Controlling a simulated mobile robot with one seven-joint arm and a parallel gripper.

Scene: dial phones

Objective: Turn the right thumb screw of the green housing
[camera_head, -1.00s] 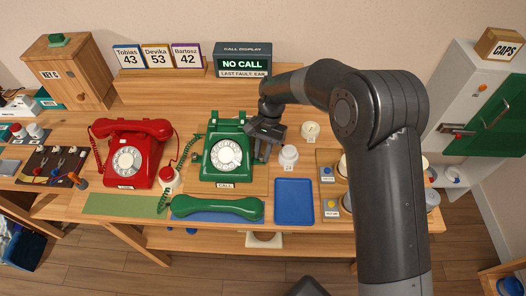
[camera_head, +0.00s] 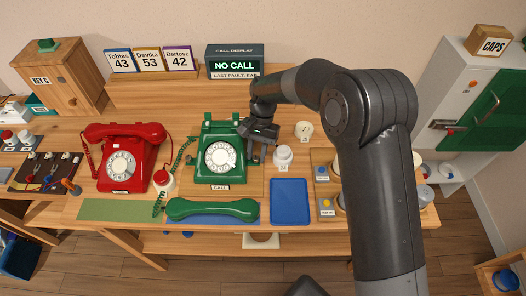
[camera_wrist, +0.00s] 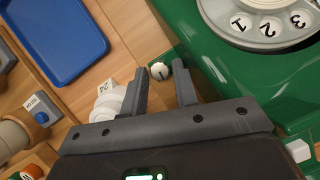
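The green phone housing (camera_head: 217,167) with a white dial (camera_head: 221,156) stands mid-table, its green handset (camera_head: 212,209) lying in front of it. My gripper (camera_head: 255,160) points down beside the housing's right side. In the wrist view, a small pale slotted thumb screw (camera_wrist: 158,71) shows beside the green housing (camera_wrist: 190,35). The gripper (camera_wrist: 160,68) is open, with one fingertip on each side of the screw in the picture. I cannot tell whether either finger touches it. In the head view the screw is hidden by my gripper.
A white knob-like piece (camera_head: 283,157) by a "24" label stands close right of my gripper. A blue tray (camera_head: 290,202) lies in front of it. The red phone (camera_head: 125,162) stands to the left. The call display (camera_head: 234,63) reads "NO CALL".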

